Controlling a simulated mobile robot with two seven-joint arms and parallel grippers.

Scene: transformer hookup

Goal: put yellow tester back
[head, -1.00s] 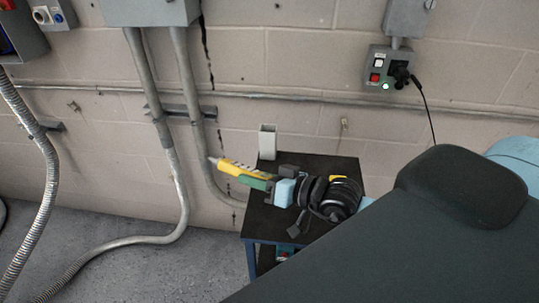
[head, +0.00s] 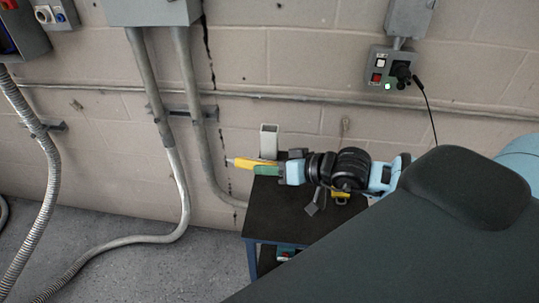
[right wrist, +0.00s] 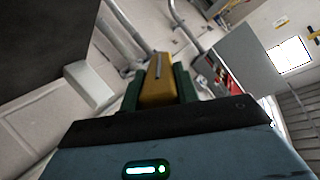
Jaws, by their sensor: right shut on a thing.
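The yellow tester (head: 243,162) is held in my right gripper (head: 266,170), between its green fingers. In the head view it lies nearly level, its tip pointing left, above the back left corner of the small black-topped cart (head: 271,214). In the right wrist view the tester (right wrist: 158,82) sticks out between the fingers (right wrist: 160,92). A pale, open-topped upright holder (head: 269,143) stands at the cart's back left, just behind the gripper. It seems to show as the pale box in the right wrist view (right wrist: 90,85). My left gripper is not in view.
A dark grey item (head: 313,208) and a yellow item (head: 340,196) are on the cart, partly hidden by my arm. Behind are a block wall with conduits (head: 180,110) and a control box with a black plug (head: 402,75). The cart's front left top is clear.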

